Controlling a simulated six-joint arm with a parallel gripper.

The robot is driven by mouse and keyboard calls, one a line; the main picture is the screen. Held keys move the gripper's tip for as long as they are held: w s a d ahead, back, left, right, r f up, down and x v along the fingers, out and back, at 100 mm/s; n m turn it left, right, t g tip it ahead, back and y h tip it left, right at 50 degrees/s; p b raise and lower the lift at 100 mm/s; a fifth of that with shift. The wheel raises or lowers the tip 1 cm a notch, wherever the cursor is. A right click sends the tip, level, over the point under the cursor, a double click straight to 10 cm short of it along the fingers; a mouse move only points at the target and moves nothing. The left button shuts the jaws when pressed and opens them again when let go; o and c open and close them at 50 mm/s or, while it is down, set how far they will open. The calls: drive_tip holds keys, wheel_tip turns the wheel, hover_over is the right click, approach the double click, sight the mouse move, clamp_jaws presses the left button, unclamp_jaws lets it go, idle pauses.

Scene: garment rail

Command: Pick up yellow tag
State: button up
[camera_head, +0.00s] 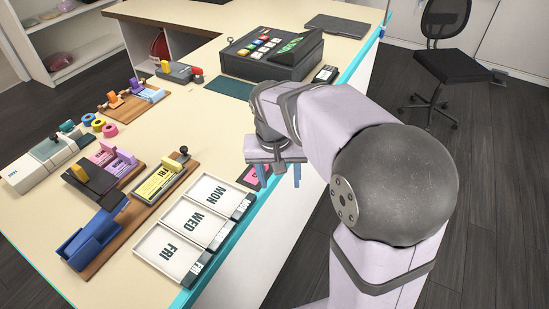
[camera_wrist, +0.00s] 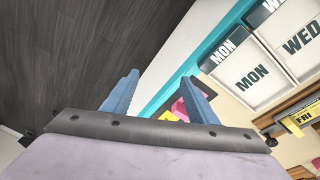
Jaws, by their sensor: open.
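A yellow tag (camera_head: 154,184) lies in a wooden holder on the counter, left of the day trays in the head view. In the wrist view the yellow tag (camera_wrist: 302,119) shows at the right edge, partly cut off, with the letters FRI beside it. My gripper (camera_head: 279,175) is open and empty over the counter's right edge, well to the right of the yellow tag. In the wrist view its two blue fingers (camera_wrist: 161,80) stand apart with nothing between them.
White trays marked MON (camera_head: 217,193), WED and FRI stand along the front edge. A pink and dark item (camera_head: 253,177) lies close by my gripper, partly hidden. A blue holder (camera_head: 92,238), a dark stapler-like device (camera_head: 92,183) and a cash register (camera_head: 268,55) stand on the counter.

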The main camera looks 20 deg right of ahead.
drive_tip(key=w+r+m+b, duration=0.1)
drive_tip(key=w+b, duration=0.1)
drive_tip(key=w, duration=0.2)
drive_tip(key=w+r+m+t+h+b, duration=0.1)
drive_tip(key=w+m, duration=0.1)
drive_tip(key=w, duration=0.1)
drive_tip(key=w+r+m+b, duration=0.1)
drive_tip(key=w+m+b, duration=0.1)
drive_tip(key=w, duration=0.2)
drive_tip(key=shift+w+d+r+t+h+b, duration=0.1)
drive_tip(key=shift+w+r+t+h+b, duration=0.25)
drive_tip(key=shift+t+h, duration=0.05)
drive_tip(key=shift+w+d+r+x, duration=0.1)
drive_tip(key=shift+w+x, duration=0.1)
drive_tip(key=shift+x, duration=0.95)
drive_tip(key=shift+w+d+r+x, duration=0.1)
drive_tip(key=shift+w+x, duration=0.05)
drive_tip(key=shift+x, duration=1)
drive_tip(key=shift+w+d+r+x, duration=0.1)
drive_tip(key=shift+w+x, duration=0.1)
drive_tip(key=shift+x, duration=0.95)
drive_tip(key=c, duration=1.1)
